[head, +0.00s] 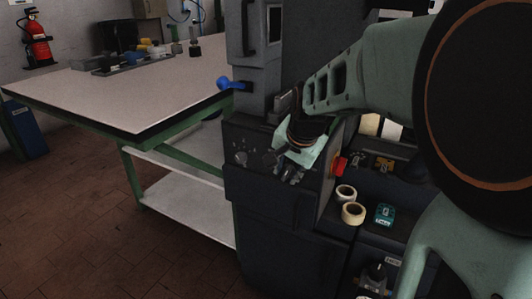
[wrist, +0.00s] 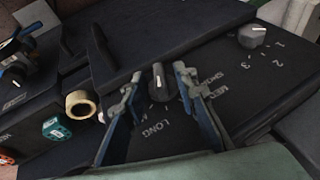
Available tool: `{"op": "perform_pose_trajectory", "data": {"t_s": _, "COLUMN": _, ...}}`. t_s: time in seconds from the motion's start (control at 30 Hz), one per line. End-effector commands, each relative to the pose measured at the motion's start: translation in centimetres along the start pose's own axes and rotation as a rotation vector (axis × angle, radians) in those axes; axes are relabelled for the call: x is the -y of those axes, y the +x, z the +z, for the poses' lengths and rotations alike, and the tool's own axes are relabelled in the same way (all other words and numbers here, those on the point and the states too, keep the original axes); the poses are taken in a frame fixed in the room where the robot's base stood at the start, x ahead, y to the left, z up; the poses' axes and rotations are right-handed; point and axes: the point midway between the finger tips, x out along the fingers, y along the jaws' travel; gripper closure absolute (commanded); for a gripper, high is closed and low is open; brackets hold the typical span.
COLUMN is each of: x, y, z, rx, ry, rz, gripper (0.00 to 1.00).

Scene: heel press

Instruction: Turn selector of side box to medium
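The side box is a dark box (head: 234,180) with knobs on its sloped front, left of centre in the head view. In the wrist view its black panel (wrist: 225,112) carries a dark selector knob (wrist: 158,88) with a white pointer line. LONG is printed below the knob, MED and SHORT to its right. The exact setting is hard to read. My gripper (wrist: 157,76) is open, with one finger on each side of the selector and visible gaps between. In the head view my gripper (head: 290,174) is at the panel, its fingertips partly hidden.
A second knob (wrist: 251,36) with numbers 1 to 3 is at the panel's upper right. A red button (head: 340,165), tape rolls (head: 353,212) and a teal item (head: 384,214) are right of the box. A workbench (head: 130,85) stands left; floor before it is clear.

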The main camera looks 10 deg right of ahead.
Motion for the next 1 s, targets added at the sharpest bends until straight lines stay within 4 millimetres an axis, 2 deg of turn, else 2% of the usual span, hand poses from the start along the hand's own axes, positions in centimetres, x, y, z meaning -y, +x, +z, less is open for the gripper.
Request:
{"op": "perform_pose_trajectory", "data": {"t_s": 0.07, "x": -0.19, "y": 0.5, "z": 0.33, "rx": 0.0, "ry": -0.001, "rz": 0.0, "gripper": 0.73}}
{"op": "perform_pose_trajectory", "data": {"t_s": 0.37, "x": -0.2, "y": 0.48, "z": 0.35, "rx": 0.0, "ry": 0.0, "rz": 0.0, "gripper": 0.73}}
{"op": "perform_pose_trajectory", "data": {"t_s": 0.6, "x": -0.21, "y": 0.49, "z": 0.34, "rx": 0.0, "ry": 0.0, "rz": 0.0, "gripper": 1.0}}
{"op": "perform_pose_trajectory", "data": {"t_s": 1.0, "x": -0.06, "y": 0.31, "z": 0.27, "rx": 0.001, "ry": -0.01, "rz": 0.022, "gripper": 1.0}}
